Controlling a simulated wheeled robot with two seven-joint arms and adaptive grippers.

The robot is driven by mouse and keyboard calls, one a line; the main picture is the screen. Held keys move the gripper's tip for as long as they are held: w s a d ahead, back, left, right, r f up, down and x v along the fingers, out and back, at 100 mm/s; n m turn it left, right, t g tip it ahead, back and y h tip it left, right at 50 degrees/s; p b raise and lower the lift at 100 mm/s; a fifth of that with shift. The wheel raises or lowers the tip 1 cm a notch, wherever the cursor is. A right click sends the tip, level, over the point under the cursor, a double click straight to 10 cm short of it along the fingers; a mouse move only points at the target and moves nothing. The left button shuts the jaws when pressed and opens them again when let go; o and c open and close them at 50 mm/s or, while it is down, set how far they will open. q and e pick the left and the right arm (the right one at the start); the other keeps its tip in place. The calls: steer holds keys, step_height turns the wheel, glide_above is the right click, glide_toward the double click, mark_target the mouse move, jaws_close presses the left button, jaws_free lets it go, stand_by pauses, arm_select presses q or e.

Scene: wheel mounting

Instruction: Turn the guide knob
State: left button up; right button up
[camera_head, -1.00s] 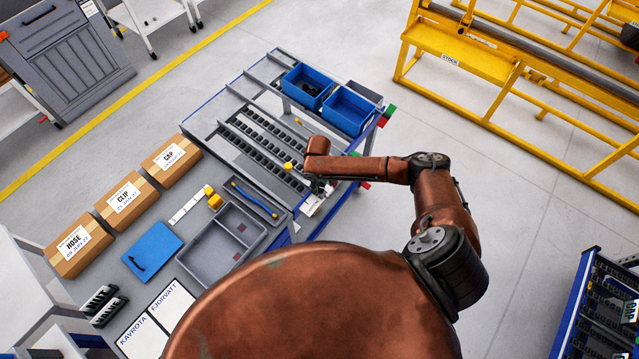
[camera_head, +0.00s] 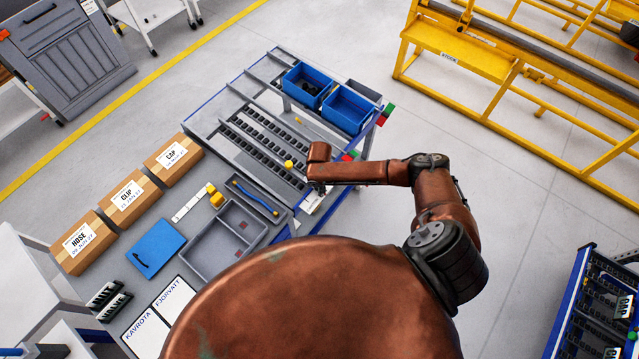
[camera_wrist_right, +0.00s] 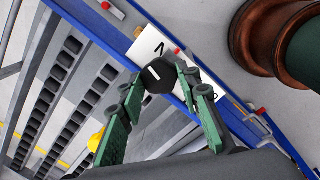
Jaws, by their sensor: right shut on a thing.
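The guide knob (camera_wrist_right: 158,76) is black with a white line on its face, in the right wrist view. It sits at a white plate (camera_wrist_right: 149,44) with a black mark, on the blue-edged side of the rack. My right gripper (camera_wrist_right: 158,80) has its dark green fingers on either side of the knob, shut on it. In the head view this gripper (camera_head: 318,188) is small and partly hidden under its own arm, at the right edge of the workbench; the knob cannot be made out there. My left gripper is not in view.
The rack (camera_head: 262,128) holds rows of black slots and a yellow piece (camera_head: 289,164). Two blue bins (camera_head: 348,110) stand at its far end. A grey divided tray (camera_head: 187,262) and cardboard boxes (camera_head: 127,198) lie to the left. Open floor lies right of the bench.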

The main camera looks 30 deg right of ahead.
steer(key=n, duration=0.4)
steer(key=shift+n+t, duration=0.3)
steer(key=n, duration=0.3)
steer(key=shift+n, duration=0.3)
steer(key=n+y, duration=0.1)
steer(key=n, duration=0.5)
steer(key=shift+d+n, duration=0.1)
steer(key=shift+n, duration=0.2)
steer(key=o, duration=1.2)
steer(key=shift+c, duration=0.2)
